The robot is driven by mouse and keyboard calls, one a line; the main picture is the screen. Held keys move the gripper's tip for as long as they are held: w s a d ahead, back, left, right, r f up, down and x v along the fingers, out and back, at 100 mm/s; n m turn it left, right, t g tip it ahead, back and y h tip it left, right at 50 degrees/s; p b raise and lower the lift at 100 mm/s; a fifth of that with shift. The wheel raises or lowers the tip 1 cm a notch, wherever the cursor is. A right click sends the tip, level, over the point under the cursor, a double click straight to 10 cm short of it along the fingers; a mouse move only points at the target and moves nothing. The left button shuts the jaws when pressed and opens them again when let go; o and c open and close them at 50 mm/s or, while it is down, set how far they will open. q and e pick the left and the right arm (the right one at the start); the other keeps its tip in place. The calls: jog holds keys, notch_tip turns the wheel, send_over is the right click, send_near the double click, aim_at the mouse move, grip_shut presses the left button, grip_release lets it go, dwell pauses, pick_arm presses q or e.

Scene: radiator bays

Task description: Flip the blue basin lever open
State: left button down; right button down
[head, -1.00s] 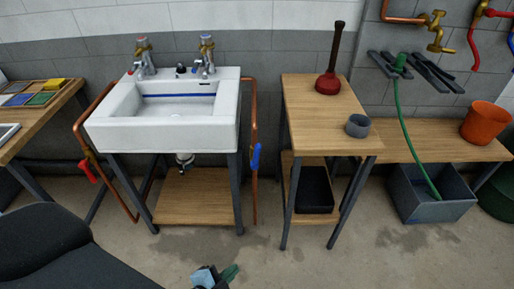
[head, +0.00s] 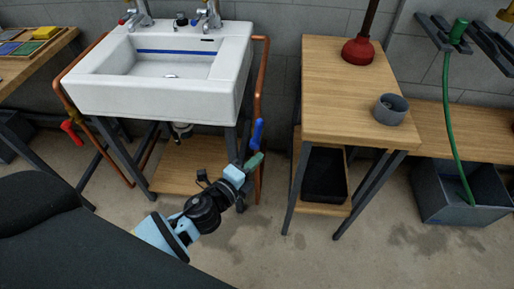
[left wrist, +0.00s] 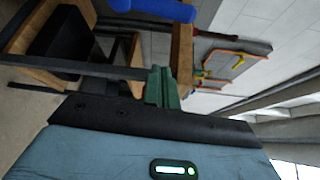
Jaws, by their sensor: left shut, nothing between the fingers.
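The blue lever (head: 257,133) is on the copper pipe (head: 263,75) at the right side of the white basin (head: 150,98). It points roughly up and down in the head view. In the left wrist view the blue lever (left wrist: 155,9) crosses the top edge, just beyond the fingertips. My left gripper (head: 256,159) has green fingers and is shut and empty, just below the lever. In the left wrist view the fingers (left wrist: 162,85) are together. A small gap seems to separate them from the lever; contact cannot be told for sure. My right gripper is not in view.
A red lever (head: 71,130) is on the copper pipe at the basin's left. A wooden stand (head: 335,85) right of the pipe holds a plunger (head: 359,48) and a grey cup (head: 391,108). Basin stand legs are close to my left gripper. A grey tub (head: 460,195) stands farther right.

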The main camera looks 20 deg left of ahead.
aim_at(257, 134)
pick_arm(q)
jog(key=w+a, duration=0.1)
jog(key=w, duration=0.7)
jog(key=shift+w+a, duration=0.3)
jog(key=shift+w, duration=0.05)
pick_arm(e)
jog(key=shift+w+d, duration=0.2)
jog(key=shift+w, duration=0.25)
pick_arm(q)
jog(key=shift+a+f, duration=0.1)
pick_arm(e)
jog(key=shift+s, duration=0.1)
